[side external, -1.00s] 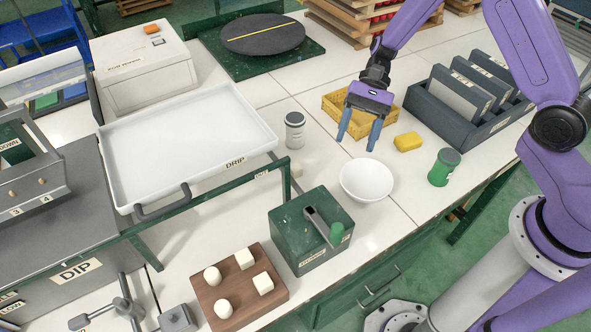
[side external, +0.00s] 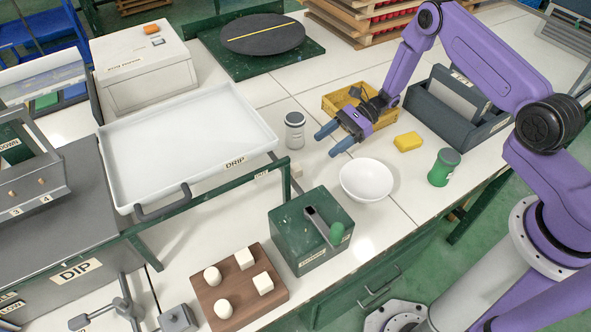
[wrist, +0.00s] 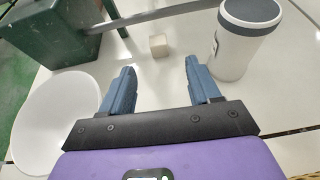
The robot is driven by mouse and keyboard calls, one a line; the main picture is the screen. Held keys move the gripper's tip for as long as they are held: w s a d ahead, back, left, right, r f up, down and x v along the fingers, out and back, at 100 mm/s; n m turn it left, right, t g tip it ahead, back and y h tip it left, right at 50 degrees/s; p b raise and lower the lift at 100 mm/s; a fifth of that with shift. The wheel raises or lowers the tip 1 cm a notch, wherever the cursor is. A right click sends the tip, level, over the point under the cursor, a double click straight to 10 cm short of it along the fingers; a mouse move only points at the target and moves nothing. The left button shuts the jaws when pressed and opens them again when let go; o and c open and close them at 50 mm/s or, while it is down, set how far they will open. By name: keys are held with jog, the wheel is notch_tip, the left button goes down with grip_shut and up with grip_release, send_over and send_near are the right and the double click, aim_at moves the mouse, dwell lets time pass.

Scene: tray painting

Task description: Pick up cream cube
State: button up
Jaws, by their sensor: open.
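A small cream cube (wrist: 158,45) lies alone on the white table, ahead of my fingertips in the wrist view. In the side view the cube (side external: 297,171) shows small beside the green rail post, between the white tray and the dark green box. My gripper (side external: 330,141) is open and empty, tilted with its blue fingers pointing left and down. In the wrist view the gripper's two fingers (wrist: 160,68) are spread apart, with the cube roughly between their lines and beyond the tips. Two more cream cubes (side external: 244,258) (side external: 263,283) stand on a wooden block.
A grey-lidded white jar (side external: 294,131) stands close by the cube, right of it in the wrist view. A white bowl (side external: 367,180) and the green lever box (side external: 311,228) are near. The rail (side external: 215,193) passes close to the cube. A yellow basket (side external: 343,100) is behind my gripper.

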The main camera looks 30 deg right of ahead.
aim_at(298, 166)
jog(key=x, duration=1.2)
jog(key=shift+s, duration=0.15)
jog(key=c, duration=1)
